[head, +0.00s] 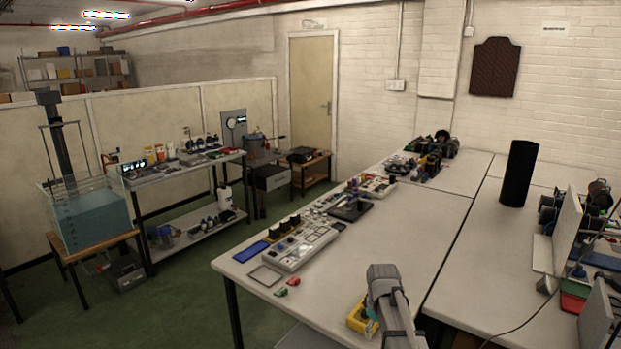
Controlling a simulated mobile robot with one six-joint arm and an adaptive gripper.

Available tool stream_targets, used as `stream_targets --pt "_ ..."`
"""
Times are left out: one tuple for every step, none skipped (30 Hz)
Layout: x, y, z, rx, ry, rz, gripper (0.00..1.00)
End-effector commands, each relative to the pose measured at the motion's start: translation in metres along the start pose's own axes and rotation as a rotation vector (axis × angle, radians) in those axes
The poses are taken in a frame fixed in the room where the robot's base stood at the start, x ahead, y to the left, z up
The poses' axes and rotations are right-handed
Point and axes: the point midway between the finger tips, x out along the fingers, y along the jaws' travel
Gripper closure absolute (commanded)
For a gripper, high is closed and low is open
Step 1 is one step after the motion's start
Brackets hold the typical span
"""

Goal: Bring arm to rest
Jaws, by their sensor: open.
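A grey part of my arm (388,295) rises from the bottom edge of the head view, right of the middle, in front of the near table. No gripper fingers can be made out. A tall black cylinder (518,173) stands upright on the right-hand table, well apart from my arm. Nothing touches it.
The long white table (415,225) has a bare middle; its left side holds a grey instrument panel (300,248), a blue tray (250,252) and small parts. A yellow object (358,316) is beside my arm. A white upright panel (567,232) stands at right.

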Motion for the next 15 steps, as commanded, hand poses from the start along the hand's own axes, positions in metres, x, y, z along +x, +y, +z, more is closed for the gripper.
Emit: stream_targets --pt "0.003 -0.005 0.005 0.018 0.000 0.000 0.27" --pt "0.004 -0.007 0.007 0.029 0.000 0.000 0.27" --pt "0.005 -0.010 0.009 0.045 0.000 0.000 0.27" --pt "0.007 -0.013 0.012 0.060 0.000 0.000 0.27" --pt "0.009 -0.015 0.015 0.077 0.000 0.000 0.27" --pt "0.010 -0.018 0.018 0.097 0.000 0.000 0.27" --pt "0.012 -0.021 0.021 0.115 0.000 0.000 0.27" --pt "0.013 -0.025 0.024 0.134 0.000 0.000 0.27" --pt "0.015 -0.029 0.028 0.158 0.000 0.000 0.27" --pt "0.018 -0.032 0.032 0.180 0.000 0.000 0.27" --pt "0.019 -0.036 0.035 0.203 0.000 0.000 0.27" --pt "0.022 -0.041 0.041 0.235 -0.001 0.000 0.27" --pt "0.025 -0.046 0.045 0.261 -0.001 0.000 0.27" --pt "0.027 -0.050 0.050 0.290 -0.001 0.000 0.27" --pt "0.031 -0.057 0.057 0.332 -0.001 0.000 0.27"
